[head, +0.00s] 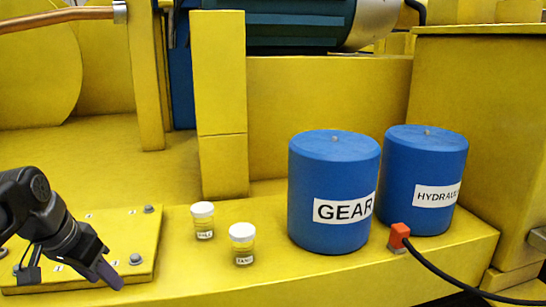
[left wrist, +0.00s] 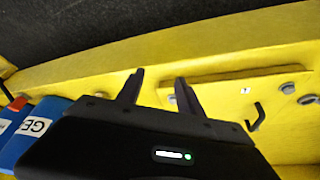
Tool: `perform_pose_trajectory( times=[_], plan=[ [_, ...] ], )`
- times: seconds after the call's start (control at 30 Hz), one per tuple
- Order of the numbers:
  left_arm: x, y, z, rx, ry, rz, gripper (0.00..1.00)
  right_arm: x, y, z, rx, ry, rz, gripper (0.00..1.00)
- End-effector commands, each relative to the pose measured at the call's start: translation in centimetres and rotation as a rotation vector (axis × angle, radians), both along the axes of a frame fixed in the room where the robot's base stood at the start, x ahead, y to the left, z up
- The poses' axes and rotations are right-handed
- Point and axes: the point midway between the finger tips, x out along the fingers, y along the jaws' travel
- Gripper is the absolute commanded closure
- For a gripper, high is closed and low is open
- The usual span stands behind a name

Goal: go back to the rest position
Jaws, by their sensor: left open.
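My left gripper (head: 108,272) is at the lower left of the head view, in front of the bolted yellow plate. In the left wrist view the two dark fingers of my left gripper (left wrist: 159,82) stand apart with nothing between them. My right gripper is in neither view. Two small jars with white lids, a left jar (head: 203,221) and a right jar (head: 242,244), stand upright on the yellow ledge, apart from the gripper.
A blue GEAR canister (head: 328,175) and a blue HYDRAULIC canister (head: 420,165) stand on the ledge (head: 340,280). A red-orange connector (head: 398,236) with a black cable sits in front of them. The yellow plate (head: 140,235) has bolts. Yellow walls rise behind.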

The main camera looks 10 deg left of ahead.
Motion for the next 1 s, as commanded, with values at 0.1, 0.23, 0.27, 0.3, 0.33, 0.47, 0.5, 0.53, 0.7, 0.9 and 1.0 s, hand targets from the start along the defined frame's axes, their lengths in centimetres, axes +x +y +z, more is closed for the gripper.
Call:
perform_pose_trajectory(
  times=[0.1,0.23,0.27,0.3,0.33,0.47,0.5,0.53,0.7,0.9,1.0],
  plan=[
    [0.6,-0.4,-1.1,-0.005,0.007,-0.004,0.56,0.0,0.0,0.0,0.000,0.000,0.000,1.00],
    [1.7,-1.2,-2.9,-0.016,0.016,-0.006,0.56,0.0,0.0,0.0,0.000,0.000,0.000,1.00],
    [1.9,-1.4,-3.3,-0.018,0.016,-0.006,0.56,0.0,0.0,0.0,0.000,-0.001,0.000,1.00],
    [2.3,-1.7,-3.8,-0.022,0.019,-0.007,0.56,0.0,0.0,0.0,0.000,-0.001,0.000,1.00],
    [2.5,-1.9,-4.4,-0.024,0.021,-0.008,0.56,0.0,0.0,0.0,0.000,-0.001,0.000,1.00],
    [3.8,-3.2,-7.2,-0.041,0.034,-0.012,0.56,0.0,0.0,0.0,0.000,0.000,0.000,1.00],
    [4.2,-3.7,-8.2,-0.048,0.039,-0.012,0.56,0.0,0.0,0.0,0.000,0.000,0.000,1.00],
    [4.5,-4.1,-9.1,-0.054,0.043,-0.013,0.56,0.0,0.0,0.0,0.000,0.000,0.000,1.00],
    [6.0,-7.1,-15.1,-0.091,0.072,-0.014,0.56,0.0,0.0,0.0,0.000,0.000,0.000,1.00],
    [5.7,-13.5,-26.6,-0.170,0.138,0.001,0.56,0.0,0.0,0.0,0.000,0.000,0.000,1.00],
    [3.5,-17.7,-33.5,-0.222,0.186,0.028,0.56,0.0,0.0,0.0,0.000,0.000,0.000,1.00]
  ],
)
